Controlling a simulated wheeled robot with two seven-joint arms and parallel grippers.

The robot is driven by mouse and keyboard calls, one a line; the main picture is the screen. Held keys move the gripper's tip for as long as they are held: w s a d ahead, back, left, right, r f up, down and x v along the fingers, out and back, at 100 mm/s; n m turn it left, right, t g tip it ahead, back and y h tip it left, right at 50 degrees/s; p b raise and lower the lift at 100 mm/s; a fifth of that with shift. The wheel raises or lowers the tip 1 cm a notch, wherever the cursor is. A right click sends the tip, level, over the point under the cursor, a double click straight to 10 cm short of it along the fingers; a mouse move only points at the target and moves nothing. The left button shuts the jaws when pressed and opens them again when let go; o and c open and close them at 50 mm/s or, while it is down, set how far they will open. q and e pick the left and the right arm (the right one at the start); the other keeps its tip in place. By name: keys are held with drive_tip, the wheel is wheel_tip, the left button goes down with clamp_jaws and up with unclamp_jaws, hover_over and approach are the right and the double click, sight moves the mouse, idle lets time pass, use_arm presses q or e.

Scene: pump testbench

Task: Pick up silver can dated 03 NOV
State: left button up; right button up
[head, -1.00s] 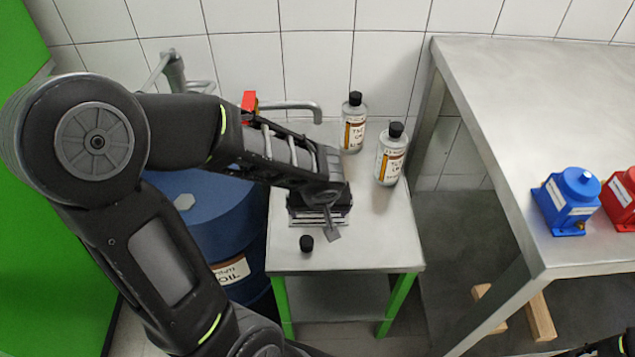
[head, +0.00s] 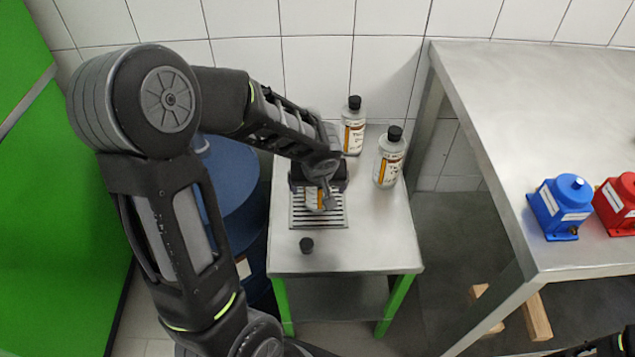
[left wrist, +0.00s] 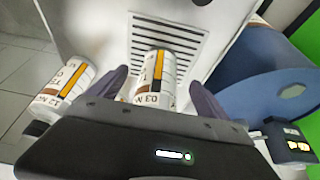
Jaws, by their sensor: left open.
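A silver can (left wrist: 155,75) with a white and orange label reading "03 N…" shows between my left gripper's fingers in the left wrist view. In the head view its label (head: 315,199) shows below the gripper, over the slotted grate; the rest is hidden by the gripper. My left gripper (left wrist: 161,90) is open, a finger on each side of the can, with gaps visible. Whether either finger touches it, I cannot tell. Another silver can (left wrist: 65,85) at the left of the wrist view reads "12 N…".
Two black-capped silver cans (head: 353,130) (head: 389,162) stand right of my gripper on the small metal table (head: 375,240). A blue drum (head: 232,175) stands left. A larger bench with blue (head: 563,208) and red (head: 618,205) units is right.

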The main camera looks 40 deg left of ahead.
use_arm(q)
drive_tip(key=w+a+p, duration=0.1)
drive_tip(key=w, duration=0.1)
drive_tip(key=w+a+f, duration=0.1)
drive_tip(key=w+a, duration=0.1)
drive_tip(key=shift+p, duration=0.35)
drive_tip(key=shift+c, duration=0.3)
drive_tip(key=c, duration=1.8)
clamp_jaws()
drive_tip(key=shift+w+r, duration=0.1)
drive_tip(key=shift+r, duration=0.05)
